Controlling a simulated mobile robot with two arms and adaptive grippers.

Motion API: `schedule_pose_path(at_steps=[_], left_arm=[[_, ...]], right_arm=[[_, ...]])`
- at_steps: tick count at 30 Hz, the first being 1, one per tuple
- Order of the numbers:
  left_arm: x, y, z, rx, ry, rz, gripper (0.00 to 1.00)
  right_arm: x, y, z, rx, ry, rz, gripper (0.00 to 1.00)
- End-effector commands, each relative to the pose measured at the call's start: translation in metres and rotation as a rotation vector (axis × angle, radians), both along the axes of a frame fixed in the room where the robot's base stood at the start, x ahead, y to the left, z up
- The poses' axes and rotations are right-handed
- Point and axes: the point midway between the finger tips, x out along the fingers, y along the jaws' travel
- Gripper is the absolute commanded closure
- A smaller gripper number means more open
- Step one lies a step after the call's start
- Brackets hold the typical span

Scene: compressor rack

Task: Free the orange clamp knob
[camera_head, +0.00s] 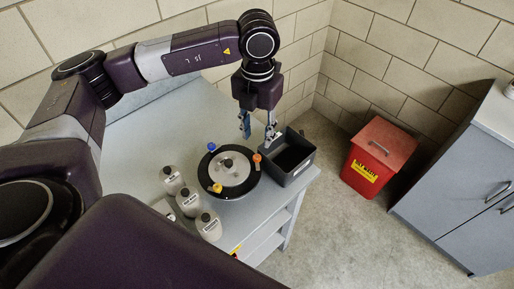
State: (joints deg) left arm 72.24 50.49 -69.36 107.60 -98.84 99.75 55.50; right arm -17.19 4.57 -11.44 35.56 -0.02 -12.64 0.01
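The orange clamp knob (257,158) sits at the right rim of a round dark base with a grey disc (232,178) on top. A blue knob (212,147) and a yellow knob (217,188) sit at other points of the rim. A dark knob (228,162) stands at the disc's middle. My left gripper (257,141) points down with its fingers apart and nothing seen between them. In the picture it is just above the orange knob; whether it touches the knob I cannot tell. My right gripper is not in view.
A dark open bin (309,168) stands right beside the round base, near the bench's edge. Several pale labelled bottles (208,226) stand at the left on the grey bench (135,150). A red lidded container (370,170) and a grey cabinet (470,190) stand on the floor to the right.

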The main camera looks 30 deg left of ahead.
Motion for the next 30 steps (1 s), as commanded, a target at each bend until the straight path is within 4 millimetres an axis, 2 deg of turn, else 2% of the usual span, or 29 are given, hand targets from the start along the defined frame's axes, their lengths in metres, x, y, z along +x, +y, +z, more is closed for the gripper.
schedule_pose_path(at_steps=[5, 16, 21, 27, 30], left_arm=[[-0.001, 0.000, -0.017, -0.001, 0.006, -0.016, 0.66], [-0.001, 0.000, -0.070, -0.001, 0.004, -0.014, 0.66], [-0.001, 0.000, -0.079, -0.002, 0.002, -0.014, 0.66], [-0.001, 0.000, -0.080, -0.002, 0.002, -0.014, 0.66], [-0.001, 0.000, -0.080, -0.002, 0.002, -0.014, 0.75]], right_arm=[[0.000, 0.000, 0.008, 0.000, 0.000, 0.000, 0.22], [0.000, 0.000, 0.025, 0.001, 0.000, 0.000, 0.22], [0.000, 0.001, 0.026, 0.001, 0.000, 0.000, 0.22], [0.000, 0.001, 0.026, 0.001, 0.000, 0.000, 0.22], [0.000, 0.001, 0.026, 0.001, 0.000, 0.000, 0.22]])
